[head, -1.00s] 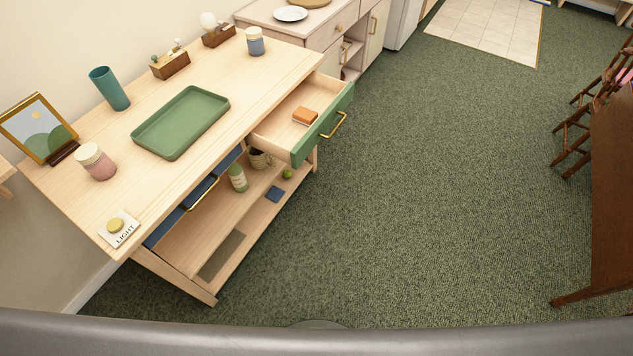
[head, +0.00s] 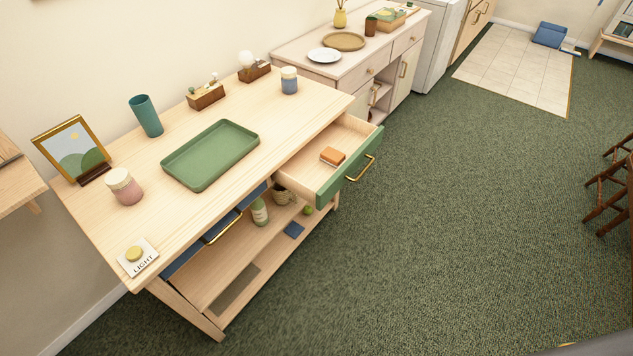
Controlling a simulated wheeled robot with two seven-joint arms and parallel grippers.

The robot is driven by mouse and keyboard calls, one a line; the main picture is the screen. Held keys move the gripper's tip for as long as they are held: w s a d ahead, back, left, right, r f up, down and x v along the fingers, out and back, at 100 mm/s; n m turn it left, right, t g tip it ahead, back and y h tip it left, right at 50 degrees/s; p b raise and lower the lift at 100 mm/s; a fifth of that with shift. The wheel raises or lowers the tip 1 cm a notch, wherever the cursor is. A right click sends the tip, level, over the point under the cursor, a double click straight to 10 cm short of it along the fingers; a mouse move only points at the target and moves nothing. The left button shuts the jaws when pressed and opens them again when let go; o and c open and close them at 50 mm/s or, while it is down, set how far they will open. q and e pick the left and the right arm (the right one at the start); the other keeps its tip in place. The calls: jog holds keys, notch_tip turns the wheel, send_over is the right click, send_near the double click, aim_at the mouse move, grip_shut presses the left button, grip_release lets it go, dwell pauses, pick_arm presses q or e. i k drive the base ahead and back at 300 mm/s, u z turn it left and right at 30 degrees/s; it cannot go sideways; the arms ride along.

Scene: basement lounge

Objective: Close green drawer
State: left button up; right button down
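The green drawer (head: 332,186) is pulled out from the right end of the light wooden table (head: 98,222). Its green front has a brass handle (head: 361,169). An orange and white block (head: 332,156) lies inside the open drawer. A blue drawer (head: 187,258) with a brass handle sits to its left under the tabletop and looks shut. Neither of my grippers shows in the head view.
A green tray (head: 211,155), a teal cup (head: 146,116), jars and a picture frame (head: 72,150) stand on the tabletop. A lower shelf holds a bottle (head: 259,212) and a mug. Green carpet (head: 455,220) is clear right of the drawer. Wooden chairs (head: 610,190) stand at the far right.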

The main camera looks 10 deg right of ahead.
aim_at(316, 182)
jog(key=u, duration=0.2)
jog(key=i, duration=0.9)
jog(key=z, duration=0.55)
